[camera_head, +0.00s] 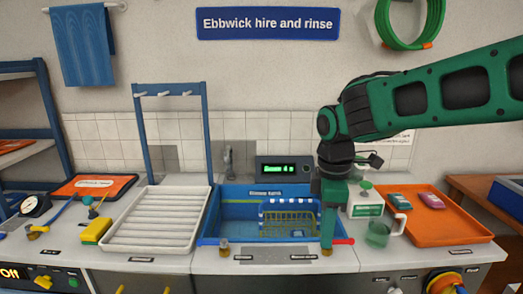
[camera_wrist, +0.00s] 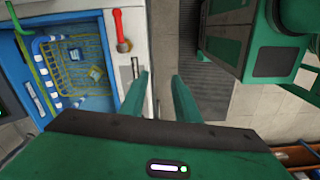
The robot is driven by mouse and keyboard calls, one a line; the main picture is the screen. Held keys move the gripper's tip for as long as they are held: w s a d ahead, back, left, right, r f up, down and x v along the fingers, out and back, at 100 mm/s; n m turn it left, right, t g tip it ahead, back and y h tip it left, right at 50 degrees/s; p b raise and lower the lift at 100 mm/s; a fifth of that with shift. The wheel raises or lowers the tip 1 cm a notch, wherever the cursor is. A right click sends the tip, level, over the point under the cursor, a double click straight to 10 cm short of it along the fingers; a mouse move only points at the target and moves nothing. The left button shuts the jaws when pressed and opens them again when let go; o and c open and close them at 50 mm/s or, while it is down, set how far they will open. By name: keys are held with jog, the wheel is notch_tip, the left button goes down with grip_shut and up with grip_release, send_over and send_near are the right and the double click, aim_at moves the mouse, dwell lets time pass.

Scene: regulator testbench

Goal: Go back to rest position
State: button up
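My gripper (camera_head: 328,220) points down at the front right of the blue sink in the head view, close to a red-handled brass tap (camera_head: 343,241). In the wrist view, my gripper (camera_wrist: 160,85) has its two green fingers apart, with nothing held between them. There the red-handled tap (camera_wrist: 121,30) stands beyond the left finger, apart from it. The counter's front edge and the floor show past the fingertips. My green arm reaches in from the right in the head view.
The blue sink (camera_head: 228,222) holds a wire basket (camera_head: 288,222). A blue-handled tap (camera_head: 222,244) is at its front left. A white drainer (camera_head: 155,218) stands left. A clear jug (camera_head: 379,233) and an orange tray (camera_head: 440,232) stand right of my gripper.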

jog(key=s+d+m, duration=0.4)
jog(key=d+m, duration=0.2)
jog(key=d, duration=0.4)
jog(key=s+d+f+m, duration=0.2)
jog(key=s+d+m, duration=0.6)
jog(key=s, duration=0.1)
jog(key=s+d+f+m, duration=0.2)
jog(key=s+d+m, duration=0.6)
jog(key=s, duration=0.1)
jog(key=shift+s+f, duration=0.25)
jog(key=shift+f, duration=0.1)
jog(key=shift+w+f, duration=0.25)
jog(key=shift+w, duration=0.35)
